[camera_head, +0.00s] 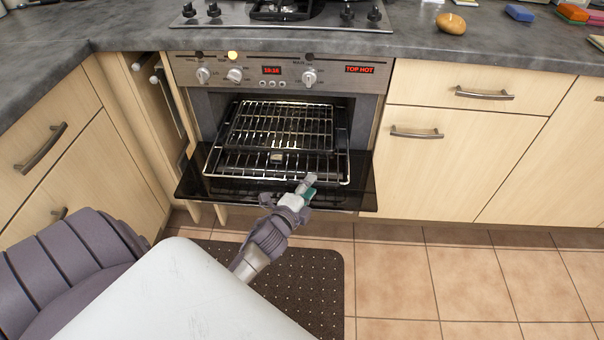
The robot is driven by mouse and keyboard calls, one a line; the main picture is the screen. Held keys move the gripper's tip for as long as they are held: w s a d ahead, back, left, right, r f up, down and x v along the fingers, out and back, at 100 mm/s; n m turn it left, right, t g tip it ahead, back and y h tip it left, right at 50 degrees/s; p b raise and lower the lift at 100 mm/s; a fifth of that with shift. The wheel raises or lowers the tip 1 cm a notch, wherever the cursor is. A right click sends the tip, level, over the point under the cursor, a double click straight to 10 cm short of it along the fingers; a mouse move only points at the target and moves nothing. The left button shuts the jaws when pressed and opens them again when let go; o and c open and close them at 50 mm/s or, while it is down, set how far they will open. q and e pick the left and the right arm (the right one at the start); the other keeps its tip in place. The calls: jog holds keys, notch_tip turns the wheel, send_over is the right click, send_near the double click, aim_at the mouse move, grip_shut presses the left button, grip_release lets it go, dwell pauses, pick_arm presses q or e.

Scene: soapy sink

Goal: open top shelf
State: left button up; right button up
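The oven door (235,193) is folded down flat, and the oven (220,104) stands open. A wire shelf (228,165) sticks out of the oven over the door, with its front bar near the door's outer part. More wire bars (290,112) show further inside; I cannot tell clearly how the levels divide. My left gripper (308,187) reaches up from below, its fingertips by the front bar of the wire shelf, right of its middle. Whether it touches or grips the bar cannot be told. My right gripper is out of view.
Oven knobs (310,77) and a display line the panel above. A narrow pull-out cupboard (140,100) stands partly open to the left. Closed cabinets (430,170) are on the right. A dark mat (315,280) lies on the tiled floor, which is clear at right.

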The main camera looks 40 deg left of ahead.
pick_arm(q)
jog(key=v, duration=1.1)
jog(key=shift+s, duration=0.3)
jog(key=shift+r, duration=0.1)
